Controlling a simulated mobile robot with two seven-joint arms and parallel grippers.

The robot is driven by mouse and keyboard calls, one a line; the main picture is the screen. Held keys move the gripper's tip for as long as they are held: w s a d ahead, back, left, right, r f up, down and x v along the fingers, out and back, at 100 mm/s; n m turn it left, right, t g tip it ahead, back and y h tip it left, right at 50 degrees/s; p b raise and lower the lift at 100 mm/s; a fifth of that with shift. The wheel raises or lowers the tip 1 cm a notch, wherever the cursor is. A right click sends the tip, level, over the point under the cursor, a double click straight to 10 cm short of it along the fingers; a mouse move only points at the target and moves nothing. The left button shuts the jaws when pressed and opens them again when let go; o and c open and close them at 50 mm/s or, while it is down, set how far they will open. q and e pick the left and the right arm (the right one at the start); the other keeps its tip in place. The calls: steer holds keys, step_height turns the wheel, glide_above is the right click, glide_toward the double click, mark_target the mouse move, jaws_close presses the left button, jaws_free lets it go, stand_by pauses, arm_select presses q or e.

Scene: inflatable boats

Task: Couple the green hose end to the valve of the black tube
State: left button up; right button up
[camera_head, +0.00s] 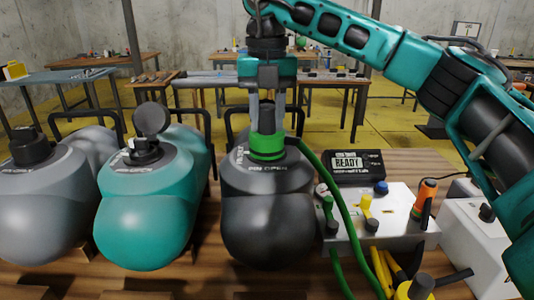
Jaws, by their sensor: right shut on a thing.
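The black tube (268,232) rests on the wooden table in the middle of the view. The green hose end (266,146), a green collar under a dark grip, stands upright over its valve. The collar hides the valve, so I cannot tell whether the two are locked or only touching. My right gripper (267,115) comes down from above and is shut on the hose end. The green hose (334,187) runs from the collar to the right and down over the pump box. My left gripper is not in view.
A teal tube (145,225) with its valve cap raised and a grey tube (40,225) lie to the left. The white pump box (400,205) with coloured fittings stands to the right, before a black "READY" display (354,166). Yellow hoses (382,272) lie in front.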

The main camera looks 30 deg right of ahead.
steer(key=shift+f, duration=0.1)
stand_by(0.3)
steer(key=m, duration=0.4)
stand_by(0.4)
steer(key=m, duration=0.2)
steer(key=shift+m, duration=1.1)
steer(key=m, duration=0.4)
steer(key=o, duration=1.2)
steer(key=shift+c, duration=0.2)
